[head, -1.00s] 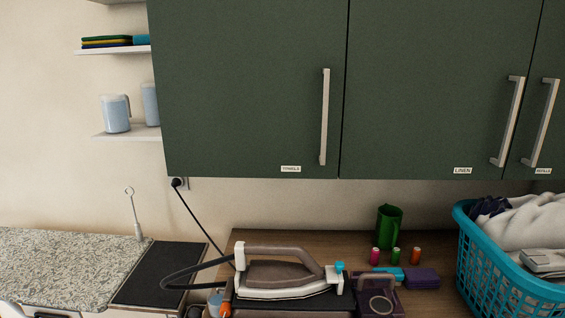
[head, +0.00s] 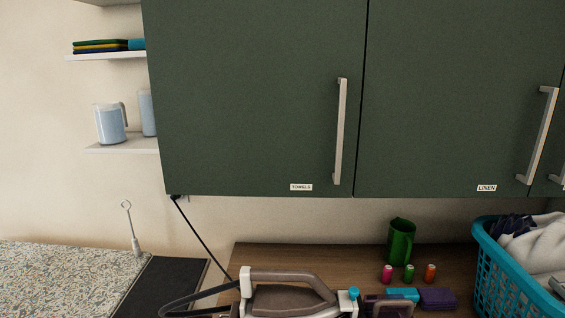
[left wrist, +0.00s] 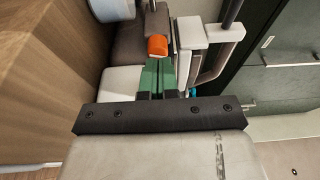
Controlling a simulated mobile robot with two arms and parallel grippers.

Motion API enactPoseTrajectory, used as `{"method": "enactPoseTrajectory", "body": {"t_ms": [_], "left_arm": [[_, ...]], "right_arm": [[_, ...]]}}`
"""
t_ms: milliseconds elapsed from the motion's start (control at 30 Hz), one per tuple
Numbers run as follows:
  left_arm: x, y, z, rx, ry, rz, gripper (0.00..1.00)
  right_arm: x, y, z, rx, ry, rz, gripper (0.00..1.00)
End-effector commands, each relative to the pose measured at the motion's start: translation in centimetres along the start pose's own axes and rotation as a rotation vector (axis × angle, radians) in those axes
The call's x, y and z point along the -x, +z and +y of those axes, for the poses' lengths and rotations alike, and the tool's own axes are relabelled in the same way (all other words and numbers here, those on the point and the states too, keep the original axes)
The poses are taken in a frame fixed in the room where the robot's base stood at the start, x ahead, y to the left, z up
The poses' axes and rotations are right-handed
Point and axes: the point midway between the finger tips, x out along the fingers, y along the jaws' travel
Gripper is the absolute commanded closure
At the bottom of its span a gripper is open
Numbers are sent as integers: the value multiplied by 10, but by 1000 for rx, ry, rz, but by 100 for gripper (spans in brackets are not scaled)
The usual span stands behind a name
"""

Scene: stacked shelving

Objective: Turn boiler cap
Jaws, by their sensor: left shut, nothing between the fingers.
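An orange cap (left wrist: 157,47) shows in the left wrist view, directly beyond the tips of my left gripper (left wrist: 157,64). The green fingers are shut with nothing between them; I cannot tell whether they touch the cap. The cap sits by the brown and white body of the ironing unit (left wrist: 125,48). In the head view the iron (head: 290,299) rests at the bottom edge, with its lower part and the boiler base cut off. The cap is not visible there. My right gripper is in neither view.
Green cupboards (head: 255,100) hang low above the wooden counter (head: 330,257). A green jug (head: 400,240), several small spools and a teal laundry basket (head: 485,260) stand to the right. A black cord (head: 195,230) runs from the wall to the iron. A speckled worktop (head: 70,270) lies left.

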Motion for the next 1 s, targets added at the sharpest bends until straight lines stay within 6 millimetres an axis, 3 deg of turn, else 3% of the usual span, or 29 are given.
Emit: {"method": "enactPoseTrajectory", "body": {"t_ms": [133, 400, 533, 1000], "left_arm": [[-20, 5, -1, 0, -3, 0, 100], [-43, 11, 0, -1, -1, 1, 100], [-47, 12, -1, 0, -2, 1, 100], [-49, 12, -3, 0, -7, -2, 100]], "right_arm": [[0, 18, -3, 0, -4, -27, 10], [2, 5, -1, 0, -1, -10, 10], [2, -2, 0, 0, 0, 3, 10], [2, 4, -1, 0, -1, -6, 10]]}}
